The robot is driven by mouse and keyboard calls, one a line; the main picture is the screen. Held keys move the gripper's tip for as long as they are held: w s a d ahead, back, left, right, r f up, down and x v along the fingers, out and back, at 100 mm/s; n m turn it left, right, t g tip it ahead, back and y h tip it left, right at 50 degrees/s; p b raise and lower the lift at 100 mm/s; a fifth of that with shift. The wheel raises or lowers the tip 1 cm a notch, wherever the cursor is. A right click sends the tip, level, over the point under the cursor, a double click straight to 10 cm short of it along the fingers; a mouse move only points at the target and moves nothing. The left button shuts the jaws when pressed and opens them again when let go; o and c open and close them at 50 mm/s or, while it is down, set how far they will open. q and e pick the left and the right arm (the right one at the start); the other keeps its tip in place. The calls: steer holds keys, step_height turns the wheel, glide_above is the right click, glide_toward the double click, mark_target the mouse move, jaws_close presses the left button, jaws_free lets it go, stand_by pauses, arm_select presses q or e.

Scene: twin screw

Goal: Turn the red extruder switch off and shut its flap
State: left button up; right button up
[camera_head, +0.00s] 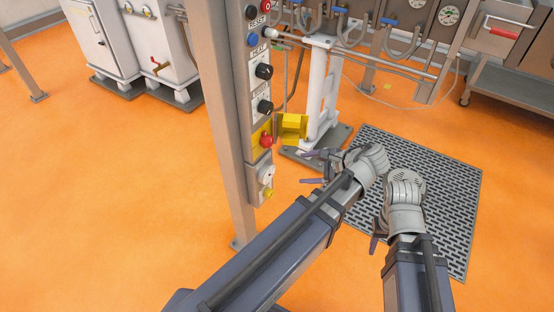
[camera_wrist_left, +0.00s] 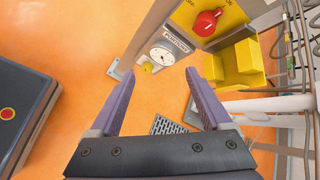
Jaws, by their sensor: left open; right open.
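The red switch (camera_head: 265,140) sits on a yellow plate low on the control panel; it also shows near the top of the left wrist view (camera_wrist_left: 207,22). I cannot tell its setting for sure. Its yellow flap (camera_head: 292,127) stands open to the right of the switch, and shows in the left wrist view (camera_wrist_left: 242,65). My left gripper (camera_head: 306,167) is open and empty, below and right of the switch, apart from both; its two purple fingers frame the left wrist view (camera_wrist_left: 157,76). My right gripper (camera_head: 376,240) is open, further right and lower, partly hidden by its arm.
The panel post (camera_head: 222,120) stands left of the switch. A white dial (camera_head: 266,174) is below the switch and black knobs (camera_head: 264,71) are above. A white pillar (camera_head: 322,85) stands behind the flap. A dark grated mat (camera_head: 450,180) lies on the orange floor.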

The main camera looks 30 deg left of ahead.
mark_target(271, 142)
arm_select(q)
steer(key=shift+w+a+f+m+y+b, duration=0.5)
steer(key=shift+w+a+m+y+b, duration=0.7)
steer(key=shift+a+b, duration=1.2)
steer(key=shift+w+a+f+m+y+b, duration=0.5)
steer(key=shift+w+a+m+y+b, duration=0.35)
steer(key=shift+a+y+b, duration=1.1)
steer(key=shift+w+a+f+m+y+b, duration=0.5)
steer(key=shift+w+a+m+y+b, duration=0.55)
steer(key=shift+a+b, duration=1.85)
arm_select(e)
step_height(271, 142, down, 17)
arm_select(q)
steer(key=shift+w, duration=0.15)
jaws_close()
